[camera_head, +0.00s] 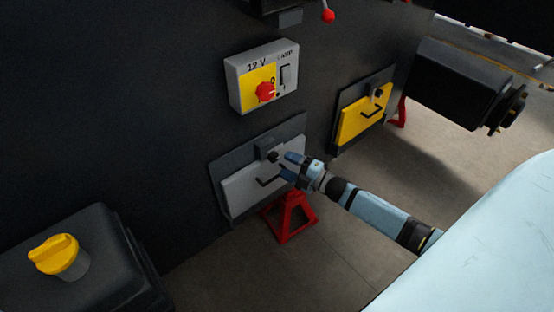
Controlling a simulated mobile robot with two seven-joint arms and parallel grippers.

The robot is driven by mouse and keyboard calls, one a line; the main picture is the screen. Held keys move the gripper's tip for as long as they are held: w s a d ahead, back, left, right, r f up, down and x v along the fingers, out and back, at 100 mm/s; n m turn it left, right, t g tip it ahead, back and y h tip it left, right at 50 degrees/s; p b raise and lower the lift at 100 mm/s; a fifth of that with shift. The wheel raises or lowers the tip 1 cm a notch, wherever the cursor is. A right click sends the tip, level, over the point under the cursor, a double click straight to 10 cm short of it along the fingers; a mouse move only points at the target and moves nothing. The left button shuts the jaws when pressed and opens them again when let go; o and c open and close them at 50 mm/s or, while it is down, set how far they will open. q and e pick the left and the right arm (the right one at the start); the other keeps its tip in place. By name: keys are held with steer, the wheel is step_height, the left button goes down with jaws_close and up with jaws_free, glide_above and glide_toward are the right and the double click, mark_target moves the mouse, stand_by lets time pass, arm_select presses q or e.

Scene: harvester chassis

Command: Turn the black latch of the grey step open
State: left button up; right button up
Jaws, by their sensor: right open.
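The grey step (240,191) is a light grey panel in a dark frame, low on the dark chassis wall in the middle of the head view. A small black latch (273,156) sits at its upper part, on a dark mount. A black bent handle (268,181) is below it on the panel. My right gripper (288,165) is just right of the latch, close in front of the panel, and it is open. I cannot tell whether it touches the latch. The gripper covers the right part of the panel. My left gripper is not in view.
A 12 V lamp box (248,91) with a red switch is above the step. A yellow step (362,119) is to the right. A red stand (289,218) is just below the gripper. A black tank with a yellow cap (55,255) is at lower left.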

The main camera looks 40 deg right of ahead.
steer(key=v, duration=0.8)
steer(key=shift+s, duration=0.3)
steer(key=shift+d, duration=0.15)
